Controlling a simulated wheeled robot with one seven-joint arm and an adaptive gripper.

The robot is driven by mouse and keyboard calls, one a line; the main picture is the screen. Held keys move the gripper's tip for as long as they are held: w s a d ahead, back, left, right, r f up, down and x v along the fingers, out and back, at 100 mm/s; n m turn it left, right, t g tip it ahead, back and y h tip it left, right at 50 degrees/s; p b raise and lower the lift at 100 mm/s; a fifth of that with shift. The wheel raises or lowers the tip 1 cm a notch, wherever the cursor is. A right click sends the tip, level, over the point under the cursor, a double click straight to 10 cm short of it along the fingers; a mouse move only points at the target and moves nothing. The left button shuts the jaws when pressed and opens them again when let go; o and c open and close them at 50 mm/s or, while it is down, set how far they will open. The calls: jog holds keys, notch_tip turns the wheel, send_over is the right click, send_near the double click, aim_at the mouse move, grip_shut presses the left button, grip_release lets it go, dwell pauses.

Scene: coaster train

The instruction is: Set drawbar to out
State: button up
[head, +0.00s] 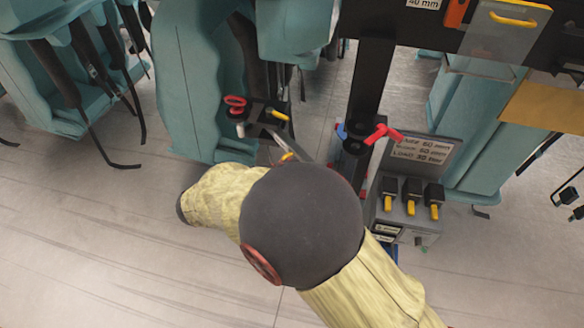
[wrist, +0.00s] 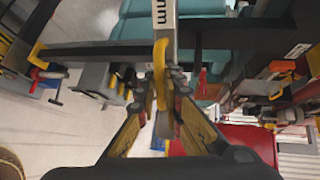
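In the wrist view, a pale grey bar marked "mm" (wrist: 163,16) runs down from the top edge towards my gripper. A yellow handle (wrist: 160,62) sits at its lower part. My gripper (wrist: 158,88) has its two fingers apart, one on each side of the yellow handle. I cannot tell whether either finger touches it. In the head view my arm hides most of the gripper; a thin silver bar and a bit of yellow (head: 287,156) show past the arm. I cannot tell for sure which part is the drawbar.
A grey control box (head: 410,190) with three yellow-tipped levers stands right of my arm. A red handle (head: 382,133) is on the dark post above it. A red ring (head: 235,102) and a yellow lever (head: 278,115) sit by the teal seats (head: 190,90). The lower-left floor is clear.

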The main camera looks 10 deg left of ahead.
jog(key=shift+o, duration=0.4)
jog(key=shift+s+a, duration=0.1)
jog(key=v, duration=1.1)
jog(key=shift+s+a, duration=0.2)
jog(key=shift+s, duration=0.1)
